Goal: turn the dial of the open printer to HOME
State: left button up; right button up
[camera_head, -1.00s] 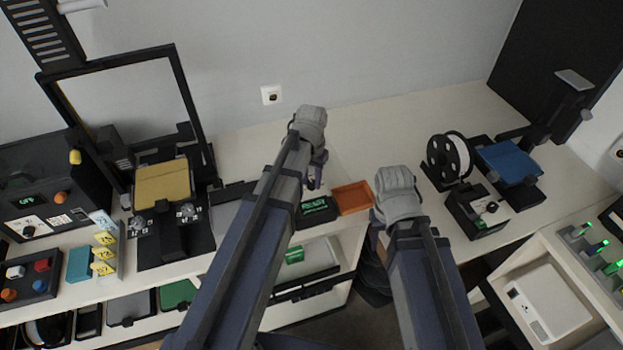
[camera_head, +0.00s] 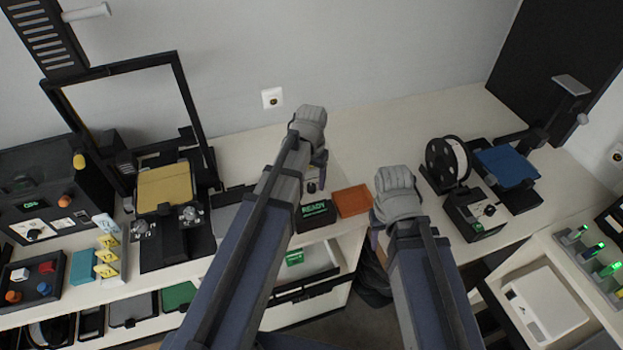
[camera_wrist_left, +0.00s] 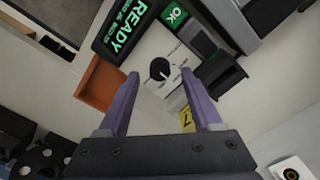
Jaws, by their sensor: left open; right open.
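A black dial (camera_wrist_left: 159,69) with a white pointer sits on a pale panel with small lettering, too small to read. It lies just ahead of the fingertips of my left gripper (camera_wrist_left: 161,78), which is open and empty and not visibly touching the dial. In the head view this dial (camera_head: 312,186) shows just below my left gripper (camera_head: 320,170). A screen reading READY (camera_wrist_left: 125,28) is beside it. My right gripper (camera_head: 376,232) hangs to the right, its fingers mostly hidden; it is open.
An orange tray (camera_head: 352,201) lies beside the READY screen. An open-frame printer with a gold bed (camera_head: 165,188) stands left; one with a blue bed (camera_head: 507,166) and its own dial (camera_head: 489,210) stands right. The bench behind my grippers is clear.

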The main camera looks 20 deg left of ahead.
aim_at(312, 186)
pick_arm(q)
notch_tip(312, 186, up, 6)
jog(key=p, duration=0.5)
pick_arm(e)
notch_tip(312, 186, up, 6)
pick_arm(q)
jog(key=shift+s, duration=0.1)
jog(key=s+d+f+b, duration=0.3)
jog(key=s+d, duration=0.2)
jog(key=s, duration=0.2)
jog(key=s+d+f+m+y+b, duration=0.1)
jog(key=s+d+f+b, duration=0.2)
jog(key=s+d, duration=0.2)
jog(key=shift+s+d+f+m+b, duration=0.3)
jog(key=shift+s+f+b, duration=0.1)
jog(key=shift+s, duration=0.85)
pick_arm(e)
notch_tip(312, 186, down, 7)
pick_arm(q)
jog(key=shift+c, duration=0.3)
